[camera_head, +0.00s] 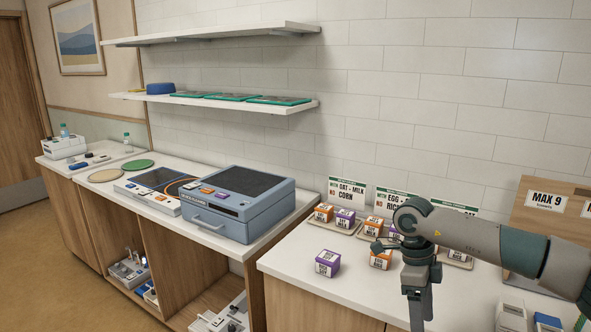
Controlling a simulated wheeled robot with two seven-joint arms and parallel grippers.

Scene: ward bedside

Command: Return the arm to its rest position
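My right arm (470,235) reaches in from the right edge, over the right counter. Its end bends down, and the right gripper (417,308) hangs over the front part of that counter. Its fingers are too small and dark to tell open from shut, and I see nothing clearly held. My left gripper is not in view. A purple box (327,263) stands alone on the counter, left of the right gripper. An orange box (380,259) stands just left of the wrist, partly hidden by the arm.
Trays of small boxes stand before signs such as the oat-milk sign (347,190). A wooden panel marked MAX 9 (545,205) stands at the right. A blue-grey case (240,205) sits on the lower left counter. Two shelves (215,33) hang on the wall above.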

